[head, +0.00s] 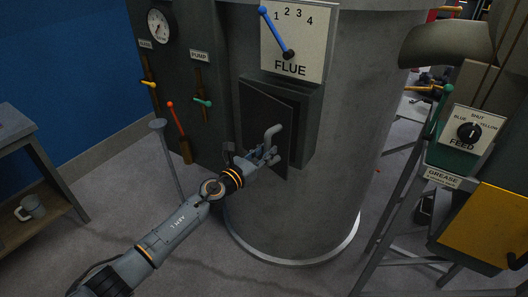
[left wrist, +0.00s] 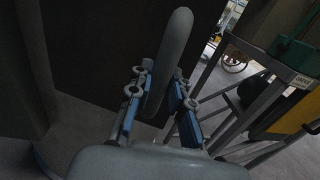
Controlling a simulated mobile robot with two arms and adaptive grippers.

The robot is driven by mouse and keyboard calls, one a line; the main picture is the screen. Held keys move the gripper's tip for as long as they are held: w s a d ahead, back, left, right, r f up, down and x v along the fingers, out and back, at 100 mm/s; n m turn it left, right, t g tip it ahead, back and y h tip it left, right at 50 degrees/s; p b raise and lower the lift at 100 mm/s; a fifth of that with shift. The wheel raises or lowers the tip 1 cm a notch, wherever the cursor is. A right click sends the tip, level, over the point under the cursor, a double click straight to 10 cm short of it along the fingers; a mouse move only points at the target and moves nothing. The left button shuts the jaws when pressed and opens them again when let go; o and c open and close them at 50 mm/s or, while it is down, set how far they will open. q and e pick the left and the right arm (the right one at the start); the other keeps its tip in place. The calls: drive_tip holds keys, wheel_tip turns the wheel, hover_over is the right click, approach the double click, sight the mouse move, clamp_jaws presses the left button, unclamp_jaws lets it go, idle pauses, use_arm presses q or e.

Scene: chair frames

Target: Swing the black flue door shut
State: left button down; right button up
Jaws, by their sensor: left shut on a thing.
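The black flue door (head: 262,118) is on the front of a grey box on the large cylinder, under the FLUE sign. It stands ajar, its right edge angled out from the box frame (head: 307,125). A grey curved handle (head: 272,133) sticks out from the door. My left gripper (head: 265,155) is at this handle, shut on it. In the left wrist view the handle (left wrist: 171,62) rises between the two blue-padded fingers (left wrist: 158,105), with the dark door behind it. My right gripper is in neither view.
The FLUE plate (head: 297,40) with a blue pointer is above the door. A panel with a gauge (head: 160,25) and coloured levers stands left. A grey rod (head: 167,155) stands by my left arm. A metal stand with the FEED dial (head: 468,131) is right.

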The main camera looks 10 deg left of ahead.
sight(282, 145)
use_arm(q)
drive_tip(key=shift+w+d+b, duration=0.65)
drive_tip(key=shift+w+d, duration=1.15)
drive_tip(key=shift+d, duration=0.15)
drive_tip(key=shift+w+d, duration=0.25)
drive_tip(key=shift+w, duration=0.05)
drive_tip(key=c, duration=1.1)
unclamp_jaws()
drive_tip(key=shift+d, duration=0.15)
drive_tip(key=shift+c, duration=0.2)
